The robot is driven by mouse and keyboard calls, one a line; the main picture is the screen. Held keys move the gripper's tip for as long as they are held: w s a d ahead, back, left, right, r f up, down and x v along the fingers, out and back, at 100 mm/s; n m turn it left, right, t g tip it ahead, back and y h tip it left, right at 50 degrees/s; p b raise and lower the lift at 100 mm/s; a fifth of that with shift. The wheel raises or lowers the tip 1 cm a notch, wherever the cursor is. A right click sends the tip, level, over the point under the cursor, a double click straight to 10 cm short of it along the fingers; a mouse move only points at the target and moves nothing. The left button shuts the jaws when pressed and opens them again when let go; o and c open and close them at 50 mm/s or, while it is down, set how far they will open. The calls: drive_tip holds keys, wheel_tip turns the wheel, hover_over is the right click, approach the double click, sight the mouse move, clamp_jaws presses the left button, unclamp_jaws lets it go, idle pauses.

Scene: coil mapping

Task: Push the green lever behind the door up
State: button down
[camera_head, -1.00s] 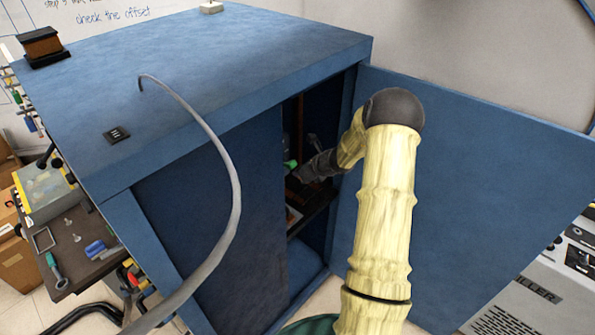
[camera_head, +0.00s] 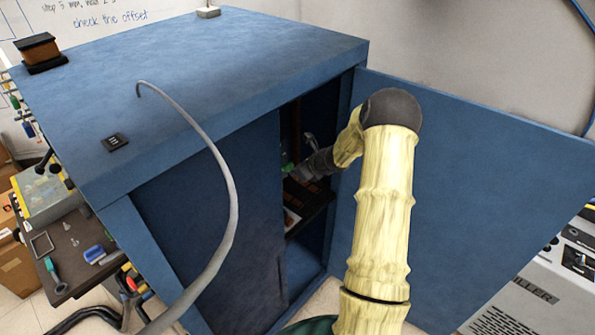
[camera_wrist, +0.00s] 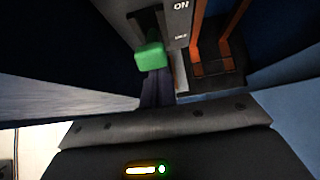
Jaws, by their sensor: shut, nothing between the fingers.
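The green lever (camera_wrist: 151,57) shows as a green block near the top middle of the wrist view, beside a grey box (camera_wrist: 179,22) marked "ON". My gripper (camera_wrist: 156,88) is shut and empty, its dark fingertips just below the green block in that picture. Whether they touch it I cannot tell. In the head view, my gripper (camera_head: 300,173) reaches into the blue cabinet (camera_head: 230,60) through the opening beside its open right door (camera_head: 470,190). Only a small bit of the green lever (camera_head: 288,167) shows there, partly hidden in the dark interior.
The cabinet's left door (camera_head: 215,240) is shut and borders the opening on the left. An orange-brown frame (camera_wrist: 197,45) stands right of the grey box. A shelf (camera_head: 311,211) lies below my gripper. A grey hose (camera_head: 232,200) curves in front of the cabinet.

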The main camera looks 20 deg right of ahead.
drive_tip(key=shift+w+a+r, duration=0.1)
drive_tip(key=shift+w+r, duration=0.2)
drive_tip(key=shift+r, duration=0.15)
wheel_tip(320, 180, down, 4)
drive_tip(key=s+d+b, duration=0.1)
drive_tip(key=s+b, duration=0.1)
drive_tip(key=b, duration=0.2)
drive_tip(key=r+b+v, duration=0.1)
drive_tip(key=v, duration=0.9)
drive_tip(key=shift+w+a, duration=0.3)
drive_tip(key=shift+w, duration=0.05)
drive_tip(key=shift+w+r, duration=0.1)
drive_tip(key=shift+w, duration=0.05)
